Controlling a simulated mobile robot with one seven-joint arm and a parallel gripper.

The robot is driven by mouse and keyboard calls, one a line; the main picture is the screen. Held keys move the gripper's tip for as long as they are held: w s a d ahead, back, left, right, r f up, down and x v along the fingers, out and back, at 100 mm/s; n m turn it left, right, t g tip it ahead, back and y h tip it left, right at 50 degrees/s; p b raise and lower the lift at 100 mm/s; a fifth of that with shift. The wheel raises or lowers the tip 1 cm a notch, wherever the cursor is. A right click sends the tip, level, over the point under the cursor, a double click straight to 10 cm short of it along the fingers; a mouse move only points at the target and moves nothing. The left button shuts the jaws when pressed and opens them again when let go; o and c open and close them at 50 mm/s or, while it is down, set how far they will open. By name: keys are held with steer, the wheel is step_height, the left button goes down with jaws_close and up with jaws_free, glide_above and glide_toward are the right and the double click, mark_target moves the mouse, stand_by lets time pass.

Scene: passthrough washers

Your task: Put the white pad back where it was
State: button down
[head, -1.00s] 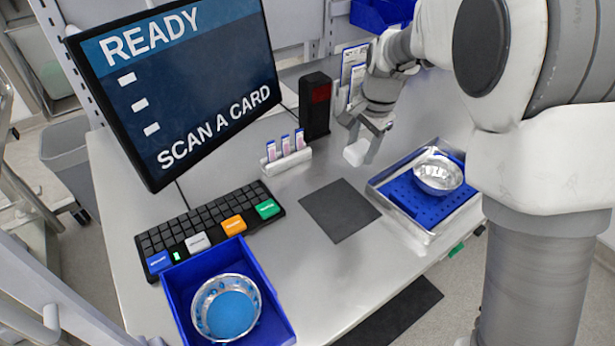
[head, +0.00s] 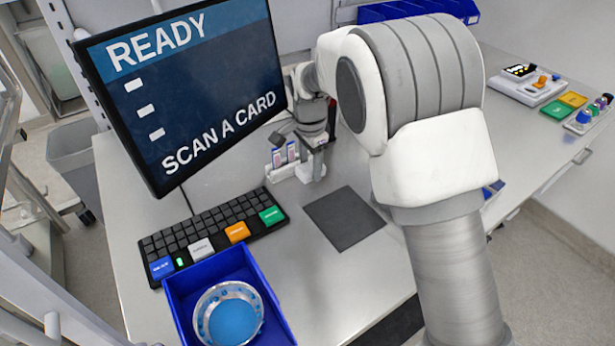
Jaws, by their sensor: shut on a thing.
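My gripper (head: 303,143) is at the card holder (head: 288,174), in front of the lower right edge of the screen. It is shut, and one second ago a small white pad showed between its fingers. The pad cannot be clearly made out now among the fingers and the white card holder. Two cards (head: 291,152) show in the holder; its right end is covered by my gripper. I cannot tell whether my gripper touches the holder.
A monitor (head: 180,90) reads READY, SCAN A CARD. A keyboard (head: 210,230), a dark square mat (head: 344,218) and a blue tray (head: 177,298) holding a metal bowl (head: 228,312) with blue contents are on the table (head: 325,275). My arm hides most of the right-hand tray.

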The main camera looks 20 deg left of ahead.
mark_target(308, 178)
steer(key=shift+a+f, duration=0.35)
steer(key=shift+f, duration=1.85)
steer(key=shift+f, duration=0.15)
steer(key=shift+c, duration=1.1)
jaws_free()
steer(key=r, duration=0.4)
steer(key=s+r, duration=0.1)
steer(key=r, duration=0.7)
steer(key=shift+s+d+r, duration=0.1)
steer(key=shift+s+d, duration=0.1)
steer(key=shift+s, duration=0.1)
